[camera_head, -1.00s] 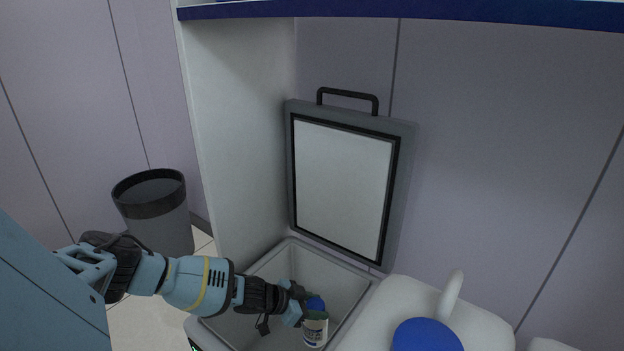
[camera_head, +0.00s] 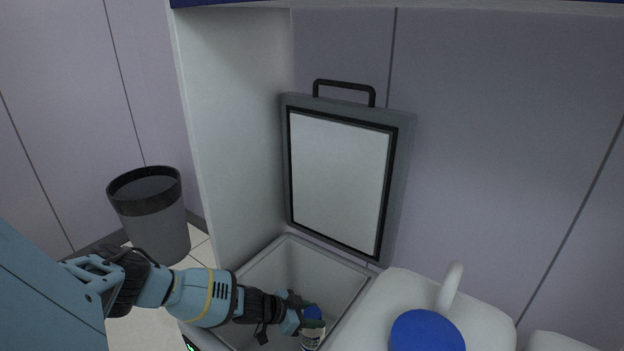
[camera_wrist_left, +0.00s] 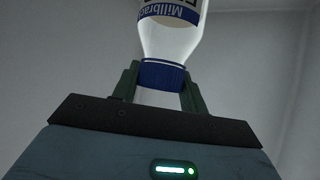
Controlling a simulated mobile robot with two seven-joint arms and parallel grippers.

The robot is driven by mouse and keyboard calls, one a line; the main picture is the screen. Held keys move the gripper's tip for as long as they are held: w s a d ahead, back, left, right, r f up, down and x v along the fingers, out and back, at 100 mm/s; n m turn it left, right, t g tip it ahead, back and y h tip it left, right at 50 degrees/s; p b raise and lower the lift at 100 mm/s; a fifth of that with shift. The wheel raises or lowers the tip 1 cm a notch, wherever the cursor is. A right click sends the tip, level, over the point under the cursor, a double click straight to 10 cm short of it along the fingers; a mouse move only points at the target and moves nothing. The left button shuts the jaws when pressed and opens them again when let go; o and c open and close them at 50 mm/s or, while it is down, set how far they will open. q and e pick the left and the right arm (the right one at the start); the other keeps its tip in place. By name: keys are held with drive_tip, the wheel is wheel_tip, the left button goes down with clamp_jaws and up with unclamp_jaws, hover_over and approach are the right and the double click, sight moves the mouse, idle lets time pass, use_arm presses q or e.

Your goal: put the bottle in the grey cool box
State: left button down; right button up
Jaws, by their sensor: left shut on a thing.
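The bottle (camera_head: 312,338) is white with a blue cap and a printed label. My left gripper (camera_head: 309,315) is shut on it near the cap, inside the open grey cool box (camera_head: 318,265). In the left wrist view the two fingers (camera_wrist_left: 162,88) stand on either side of the blue cap, and the bottle (camera_wrist_left: 172,38) stretches away from them. The box's grey lid (camera_head: 342,180) stands open against the wall. Whether the bottle touches the box floor cannot be told. My right gripper is not in view.
Large white containers stand right of the box, one with a blue cap (camera_head: 426,332) and a handle (camera_head: 450,288). A white side panel (camera_head: 238,130) rises left of the box under a blue-edged shelf. A dark bin (camera_head: 150,215) stands on the floor at left.

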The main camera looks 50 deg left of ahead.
use_arm(q)
drive_tip(key=shift+f, duration=0.1)
drive_tip(key=c, duration=0.8)
unclamp_jaws()
drive_tip(key=shift+o, duration=0.2)
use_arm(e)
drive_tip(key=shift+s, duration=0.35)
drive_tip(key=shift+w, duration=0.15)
use_arm(q)
drive_tip(key=p+v, duration=0.4)
drive_tip(key=v, duration=0.2)
drive_tip(key=shift+s+r, duration=0.15)
drive_tip(key=shift+r, duration=0.15)
drive_tip(key=shift+s+a+r+p, duration=0.2)
drive_tip(key=shift+s+r+p, duration=0.05)
drive_tip(key=shift+s+p, duration=0.2)
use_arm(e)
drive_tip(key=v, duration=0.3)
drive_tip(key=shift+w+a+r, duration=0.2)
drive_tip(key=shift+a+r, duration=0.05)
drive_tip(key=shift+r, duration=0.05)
